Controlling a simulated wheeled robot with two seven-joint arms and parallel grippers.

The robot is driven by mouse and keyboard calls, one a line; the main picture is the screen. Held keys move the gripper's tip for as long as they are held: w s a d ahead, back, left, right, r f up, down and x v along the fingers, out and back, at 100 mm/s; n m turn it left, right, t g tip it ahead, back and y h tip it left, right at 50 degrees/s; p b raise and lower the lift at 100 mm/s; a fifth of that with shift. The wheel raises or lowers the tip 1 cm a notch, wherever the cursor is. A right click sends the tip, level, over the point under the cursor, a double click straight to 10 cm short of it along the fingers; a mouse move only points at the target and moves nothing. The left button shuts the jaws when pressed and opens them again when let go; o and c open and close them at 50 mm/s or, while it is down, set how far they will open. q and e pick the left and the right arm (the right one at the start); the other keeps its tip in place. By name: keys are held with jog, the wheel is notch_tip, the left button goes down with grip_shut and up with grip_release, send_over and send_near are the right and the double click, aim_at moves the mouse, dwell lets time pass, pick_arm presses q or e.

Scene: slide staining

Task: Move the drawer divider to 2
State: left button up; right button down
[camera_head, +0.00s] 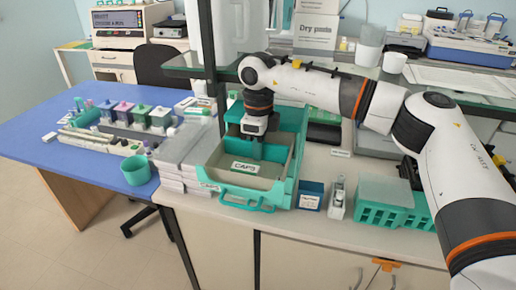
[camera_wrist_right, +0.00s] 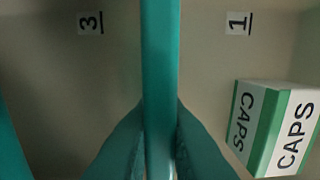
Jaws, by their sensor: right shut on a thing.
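The teal drawer (camera_head: 249,198) stands pulled open on the right-hand counter, with a pale grey-beige inside. The divider (camera_wrist_right: 160,60) is a teal upright strip down the middle of the right wrist view. My right gripper (camera_head: 255,138) reaches down into the drawer. In the wrist view its teal fingers (camera_wrist_right: 160,140) press on both sides of the divider. A label 3 (camera_wrist_right: 90,22) shows left of the divider and a label 1 (camera_wrist_right: 238,22) right of it; no label 2 is visible. My left gripper is not in view.
A white and green CAPS box (camera_wrist_right: 275,128) lies in the compartment on the label 1 side. Grey stacked boxes (camera_head: 184,155) stand left of the drawer. A small blue box (camera_head: 311,195) and a teal basket (camera_head: 385,212) stand to its right. A glass shelf (camera_head: 205,66) hangs behind.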

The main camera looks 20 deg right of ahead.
jog(key=shift+w+d, duration=0.3)
jog(key=shift+w, duration=0.2)
jog(key=shift+w+d+f, duration=0.1)
jog(key=shift+w+d, duration=0.15)
jog(key=shift+w, duration=0.05)
jog(key=c, duration=1.6)
grip_release()
jog(key=shift+s+a, duration=0.2)
jog(key=shift+s, duration=0.05)
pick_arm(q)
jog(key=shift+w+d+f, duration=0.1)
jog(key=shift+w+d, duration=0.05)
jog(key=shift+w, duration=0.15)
pick_arm(e)
jog(key=shift+o, duration=0.8)
